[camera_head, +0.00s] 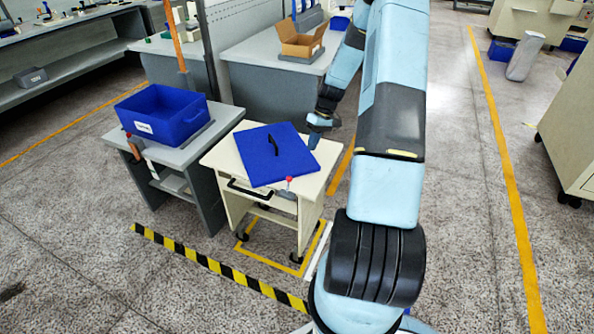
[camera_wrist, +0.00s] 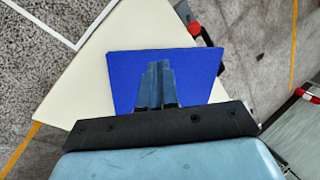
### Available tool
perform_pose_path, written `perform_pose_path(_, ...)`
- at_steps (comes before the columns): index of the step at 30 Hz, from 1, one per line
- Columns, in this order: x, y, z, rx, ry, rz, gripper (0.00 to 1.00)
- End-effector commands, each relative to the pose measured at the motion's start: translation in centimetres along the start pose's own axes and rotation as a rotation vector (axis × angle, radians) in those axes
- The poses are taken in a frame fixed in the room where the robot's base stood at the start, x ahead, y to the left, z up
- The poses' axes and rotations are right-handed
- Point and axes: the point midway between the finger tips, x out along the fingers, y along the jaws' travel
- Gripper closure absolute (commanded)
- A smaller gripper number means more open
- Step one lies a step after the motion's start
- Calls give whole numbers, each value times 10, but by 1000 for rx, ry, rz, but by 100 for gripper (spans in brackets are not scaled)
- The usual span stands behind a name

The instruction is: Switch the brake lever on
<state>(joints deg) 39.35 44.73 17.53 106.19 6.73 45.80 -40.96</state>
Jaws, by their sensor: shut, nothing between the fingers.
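The brake lever (camera_head: 289,181) has a red ball knob and stands at the front right edge of the cream cart (camera_head: 225,160). A blue lid (camera_head: 262,168) with a black handle lies on the cart top. My gripper (camera_head: 314,140) is beyond the cart's far right corner in the head view. In the wrist view my gripper (camera_wrist: 158,66) shows shut and empty, with its fingers in front of the blue lid (camera_wrist: 205,68). A small red part (camera_wrist: 194,28) beside a dark piece shows at the cart edge there; I cannot tell whether it is the lever. My gripper is apart from the lever.
A grey table (camera_head: 115,133) with a blue bin (camera_head: 163,112) stands left of the cart. A bench with a cardboard box (camera_head: 302,40) is behind. Black and yellow tape (camera_head: 215,264) marks the floor in front. Open floor lies to the right.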

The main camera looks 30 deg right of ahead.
Motion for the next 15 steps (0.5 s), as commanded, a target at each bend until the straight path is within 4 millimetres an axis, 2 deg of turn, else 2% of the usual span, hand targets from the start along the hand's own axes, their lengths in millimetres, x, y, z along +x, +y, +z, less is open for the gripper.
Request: perform_pose_path(15,5,2,-1,2,-7,-15,100)
